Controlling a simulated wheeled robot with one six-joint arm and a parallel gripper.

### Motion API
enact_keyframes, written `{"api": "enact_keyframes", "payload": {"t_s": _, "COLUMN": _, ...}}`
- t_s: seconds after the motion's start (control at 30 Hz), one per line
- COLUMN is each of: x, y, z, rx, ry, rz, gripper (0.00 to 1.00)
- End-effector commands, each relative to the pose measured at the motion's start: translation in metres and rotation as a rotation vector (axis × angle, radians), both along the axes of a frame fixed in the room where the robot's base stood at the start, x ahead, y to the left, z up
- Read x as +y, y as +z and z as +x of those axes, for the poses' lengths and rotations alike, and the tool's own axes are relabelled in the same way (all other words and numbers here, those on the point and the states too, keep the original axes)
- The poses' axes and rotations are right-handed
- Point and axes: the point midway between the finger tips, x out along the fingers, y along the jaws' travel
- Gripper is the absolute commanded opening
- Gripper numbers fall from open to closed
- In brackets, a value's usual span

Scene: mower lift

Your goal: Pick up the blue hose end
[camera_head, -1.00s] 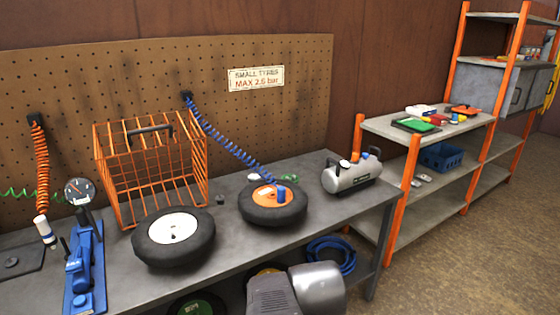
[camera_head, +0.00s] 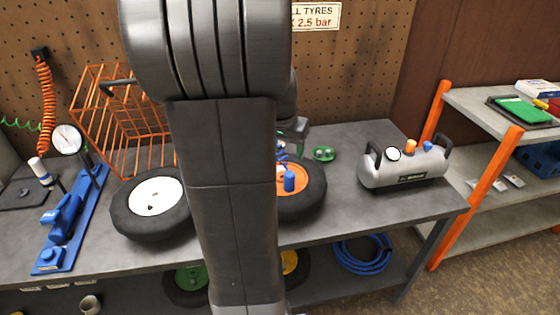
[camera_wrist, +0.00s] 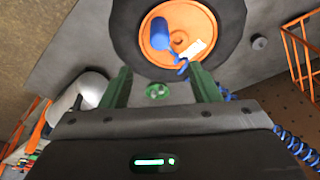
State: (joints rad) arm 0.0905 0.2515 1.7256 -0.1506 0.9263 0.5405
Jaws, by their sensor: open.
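The blue hose end shows in the wrist view as a small white fitting (camera_wrist: 194,48) with blue coil at it, over the orange hub of a black tyre (camera_wrist: 228,30). A blue cylinder (camera_wrist: 160,33) stands on the same hub; I cannot tell whether it joins the fitting. In the head view the tyre (camera_head: 312,192) and blue cylinder (camera_head: 290,181) show just right of my arm, which hides much of the hose. My gripper (camera_wrist: 162,85) is open, its green fingers apart with nothing between them, near the tyre's edge. In the head view it is mostly hidden.
A second tyre with a white hub (camera_head: 157,196), an orange wire basket (camera_head: 125,125) and a blue gauge stand (camera_head: 70,215) are to the left. A grey air tank (camera_head: 405,168) stands on the right. The bench between tyre and tank is mostly clear.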

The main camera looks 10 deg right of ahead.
Motion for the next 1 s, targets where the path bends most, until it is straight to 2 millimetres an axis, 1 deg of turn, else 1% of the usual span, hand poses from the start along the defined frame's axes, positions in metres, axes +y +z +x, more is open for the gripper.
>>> {"api": "enact_keyframes", "payload": {"t_s": 0.07, "x": -0.002, "y": -0.008, "z": 0.003, "rx": 0.002, "ry": -0.004, "rz": 0.0, "gripper": 0.56}}
{"api": "enact_keyframes", "payload": {"t_s": 0.3, "x": -0.008, "y": -0.053, "z": 0.012, "rx": 0.006, "ry": -0.002, "rz": 0.0, "gripper": 0.56}}
{"api": "enact_keyframes", "payload": {"t_s": 0.4, "x": -0.01, "y": -0.067, "z": 0.015, "rx": 0.005, "ry": -0.001, "rz": 0.001, "gripper": 0.56}}
{"api": "enact_keyframes", "payload": {"t_s": 0.5, "x": -0.011, "y": -0.076, "z": 0.018, "rx": 0.003, "ry": -0.001, "rz": 0.001, "gripper": 0.56}}
{"api": "enact_keyframes", "payload": {"t_s": 0.67, "x": -0.012, "y": -0.082, "z": 0.019, "rx": 0.001, "ry": -0.001, "rz": 0.001, "gripper": 0.56}}
{"api": "enact_keyframes", "payload": {"t_s": 0.77, "x": -0.013, "y": -0.089, "z": 0.021, "rx": 0.004, "ry": -0.001, "rz": 0.0, "gripper": 0.56}}
{"api": "enact_keyframes", "payload": {"t_s": 1.0, "x": -0.017, "y": -0.118, "z": 0.027, "rx": 0.004, "ry": -0.001, "rz": 0.0, "gripper": 0.56}}
